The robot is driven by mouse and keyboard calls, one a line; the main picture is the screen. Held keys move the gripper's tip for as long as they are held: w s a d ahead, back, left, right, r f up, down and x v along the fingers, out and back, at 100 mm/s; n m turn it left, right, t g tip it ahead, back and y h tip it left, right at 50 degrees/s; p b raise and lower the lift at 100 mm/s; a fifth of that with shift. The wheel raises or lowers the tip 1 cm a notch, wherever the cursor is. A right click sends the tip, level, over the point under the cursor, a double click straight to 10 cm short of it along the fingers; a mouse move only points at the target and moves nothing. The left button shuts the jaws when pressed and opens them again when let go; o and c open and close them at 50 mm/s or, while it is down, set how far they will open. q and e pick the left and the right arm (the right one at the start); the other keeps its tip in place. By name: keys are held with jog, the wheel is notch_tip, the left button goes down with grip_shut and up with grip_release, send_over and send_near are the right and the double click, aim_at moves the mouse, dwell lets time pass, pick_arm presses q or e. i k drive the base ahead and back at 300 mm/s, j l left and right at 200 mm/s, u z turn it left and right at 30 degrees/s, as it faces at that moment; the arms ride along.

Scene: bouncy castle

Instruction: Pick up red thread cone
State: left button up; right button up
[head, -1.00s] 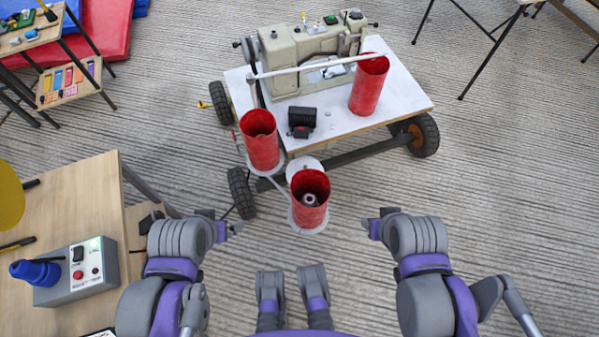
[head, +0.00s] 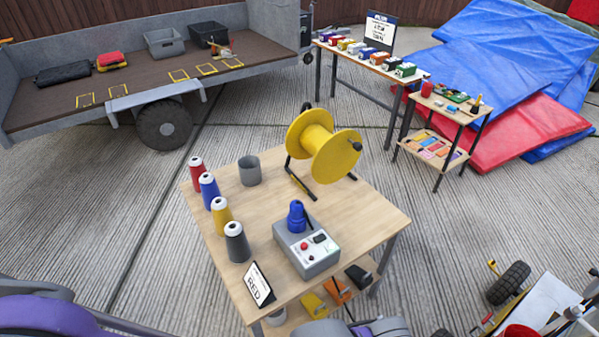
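The red thread cone (head: 197,174) stands upright on the wooden table (head: 350,218), at its left edge, the farthest of a row of cones. A blue cone (head: 214,192), a yellow cone (head: 222,217) and a dark grey cone (head: 237,243) stand in line nearer to me. A sign reading RED (head: 258,285) stands at the table's near corner. Parts of my arms show at the bottom left and bottom middle edges. The fingers of both grippers are out of the picture. Nothing covers the red cone.
A grey cup (head: 249,170), a yellow reel (head: 327,148) and a grey control box (head: 307,253) with a blue top share the table. A shelf below holds coloured items. A trailer (head: 150,79) is behind left. The wheeled cart (head: 545,305) is at lower right. Floor left of the table is clear.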

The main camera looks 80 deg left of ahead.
aim_at(197, 166)
jog(key=u, duration=3.2)
